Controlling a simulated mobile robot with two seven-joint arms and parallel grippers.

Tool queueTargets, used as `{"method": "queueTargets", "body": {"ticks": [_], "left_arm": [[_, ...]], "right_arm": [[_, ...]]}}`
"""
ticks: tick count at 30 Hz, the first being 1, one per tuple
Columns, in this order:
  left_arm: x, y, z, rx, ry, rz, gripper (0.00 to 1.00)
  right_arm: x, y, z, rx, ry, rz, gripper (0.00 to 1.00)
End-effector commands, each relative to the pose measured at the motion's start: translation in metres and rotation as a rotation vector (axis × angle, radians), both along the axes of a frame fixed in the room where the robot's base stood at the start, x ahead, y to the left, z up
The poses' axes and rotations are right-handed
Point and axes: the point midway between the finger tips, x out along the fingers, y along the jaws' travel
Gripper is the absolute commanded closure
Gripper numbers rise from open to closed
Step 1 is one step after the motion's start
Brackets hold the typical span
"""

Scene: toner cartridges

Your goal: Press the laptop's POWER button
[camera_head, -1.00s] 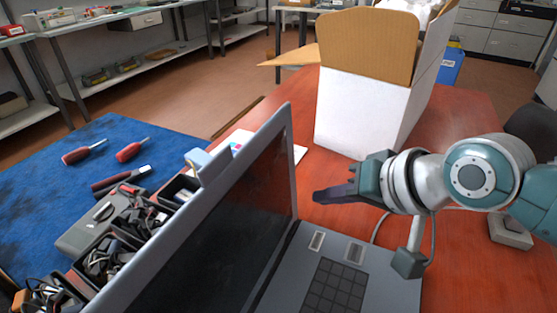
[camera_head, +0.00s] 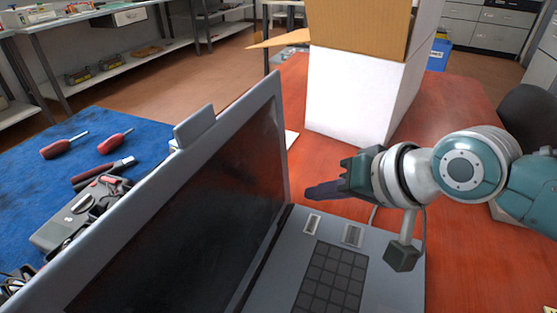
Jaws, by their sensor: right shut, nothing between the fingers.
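The grey laptop stands open, with its dark screen (camera_head: 190,215) on the left and its base (camera_head: 385,285) with a dark keypad (camera_head: 330,278) on the right. Two small light-framed buttons or panels, a left one (camera_head: 312,224) and a right one (camera_head: 352,236), lie near the hinge side of the base; I cannot read their labels. My right gripper (camera_head: 309,191) is shut and empty. Its dark fingers point left, just beyond the left button in the picture and near the screen's edge; height above the base is unclear. My left gripper is not in view.
A white cardboard box (camera_head: 350,95) with a raised brown flap stands behind my right gripper on the red table (camera_head: 455,250). A blue mat (camera_head: 35,175) with red-handled screwdrivers (camera_head: 115,142) and a grey toolbox (camera_head: 75,220) lies left of the screen.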

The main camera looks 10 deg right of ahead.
Motion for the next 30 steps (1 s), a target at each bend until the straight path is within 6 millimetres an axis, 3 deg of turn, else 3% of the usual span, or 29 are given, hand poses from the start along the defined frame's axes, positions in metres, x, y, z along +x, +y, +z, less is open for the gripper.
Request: {"method": "queueTargets", "body": {"ticks": [1, 3, 9, 30], "left_arm": [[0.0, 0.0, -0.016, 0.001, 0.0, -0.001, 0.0], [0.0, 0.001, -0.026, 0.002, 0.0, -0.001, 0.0], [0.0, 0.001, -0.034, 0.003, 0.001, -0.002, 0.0], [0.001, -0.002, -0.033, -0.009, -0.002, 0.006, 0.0]], "right_arm": [[-0.001, 0.0, -0.016, -0.001, 0.0, 0.001, 1.0], [-0.001, 0.0, -0.026, 0.0, 0.0, 0.002, 1.0], [-0.005, 0.002, -0.042, 0.001, 0.002, -0.001, 1.0], [-0.006, 0.002, -0.043, 0.001, 0.0, -0.001, 1.0]]}}
